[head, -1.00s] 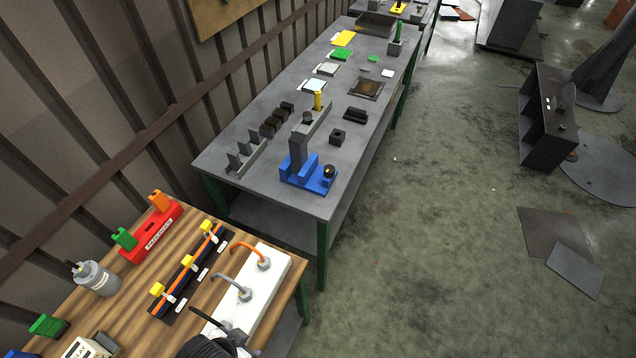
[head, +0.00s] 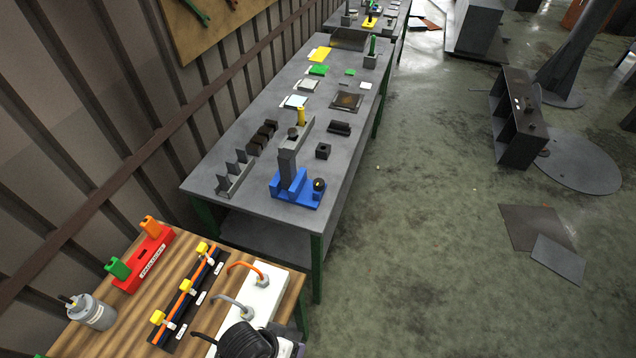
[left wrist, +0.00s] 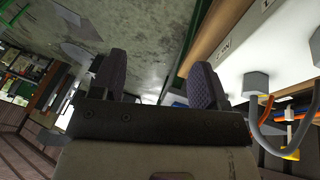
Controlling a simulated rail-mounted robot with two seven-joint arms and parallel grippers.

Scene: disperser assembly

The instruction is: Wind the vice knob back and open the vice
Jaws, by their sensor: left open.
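The blue vice (head: 293,197) stands near the front end of the grey metal bench in the head view. Its round dark knob (head: 319,184) is on its right side. A grey upright block (head: 288,163) rises at the vice's back; I cannot tell whether the jaws grip anything. My left gripper (left wrist: 155,80) is open in the left wrist view, its two dark ribbed fingers apart with nothing held between them. A small blue patch shows between the fingers, too small to identify. The left gripper is away from the vice. My right gripper is in neither view.
Open floor lies right of the bench.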

